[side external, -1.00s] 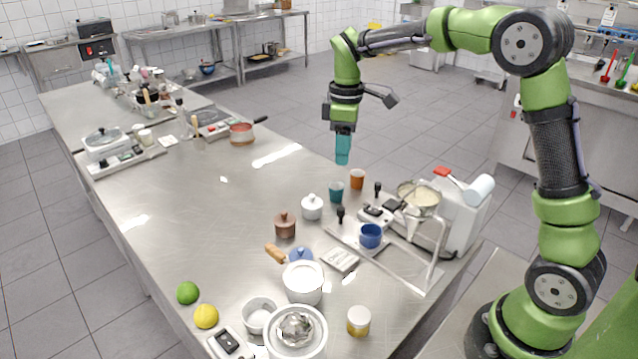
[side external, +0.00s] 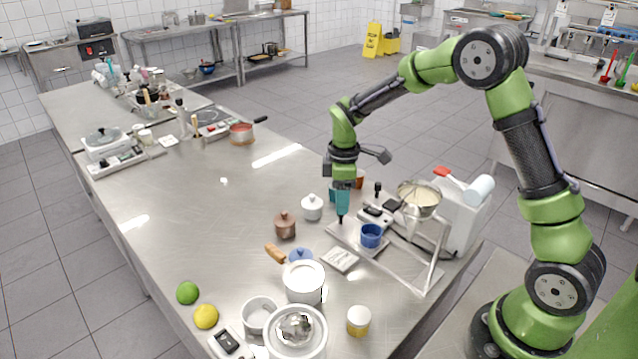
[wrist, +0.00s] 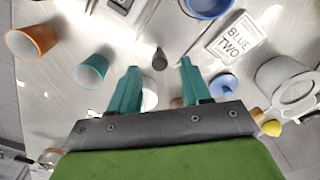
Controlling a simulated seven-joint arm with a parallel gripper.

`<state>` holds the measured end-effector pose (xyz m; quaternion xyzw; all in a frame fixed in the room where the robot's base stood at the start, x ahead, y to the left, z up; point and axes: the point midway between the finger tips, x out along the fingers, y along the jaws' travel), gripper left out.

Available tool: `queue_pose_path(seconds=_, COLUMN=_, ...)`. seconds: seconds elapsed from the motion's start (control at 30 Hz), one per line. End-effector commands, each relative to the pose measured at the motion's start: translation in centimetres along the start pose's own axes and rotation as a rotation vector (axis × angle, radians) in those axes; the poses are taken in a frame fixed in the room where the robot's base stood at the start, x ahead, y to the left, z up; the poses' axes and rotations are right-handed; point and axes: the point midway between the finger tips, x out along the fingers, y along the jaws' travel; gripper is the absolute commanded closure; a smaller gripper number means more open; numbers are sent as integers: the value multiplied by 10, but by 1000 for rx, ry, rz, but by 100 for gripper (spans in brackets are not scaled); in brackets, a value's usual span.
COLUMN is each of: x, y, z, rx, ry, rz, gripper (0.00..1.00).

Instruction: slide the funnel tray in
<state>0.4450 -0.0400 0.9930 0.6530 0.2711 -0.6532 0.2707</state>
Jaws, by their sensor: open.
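A funnel (side external: 418,212) holding pale contents sits in a metal frame at the bench's right end. A flat metal tray (side external: 352,232) lies by it, with a blue cup (side external: 371,236) on it; the cup's edge also shows in the wrist view (wrist: 207,8). A dark upright knob (wrist: 160,60) stands at the tray's left part. My gripper (side external: 342,214) is open and points down over this knob. In the wrist view the knob appears between the teal fingertips (wrist: 160,68), without clear contact. A second black knob (side external: 377,187) stands farther back.
A teal cup (wrist: 92,70) and an orange cup (wrist: 30,42) stand close behind my gripper. A white lidded pot (side external: 312,207) and a brown pot (side external: 285,225) are left of it.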

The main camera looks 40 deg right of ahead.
Motion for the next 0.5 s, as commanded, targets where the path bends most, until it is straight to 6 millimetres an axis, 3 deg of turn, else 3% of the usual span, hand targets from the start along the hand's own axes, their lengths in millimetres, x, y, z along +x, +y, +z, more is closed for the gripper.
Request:
queue_pose_path(seconds=0.2, x=24, y=0, z=0, rx=1, ry=-1, rz=-1, gripper=52)
queue_pose_path(seconds=0.5, x=27, y=0, z=0, rx=1, ry=0, rz=1, gripper=52)
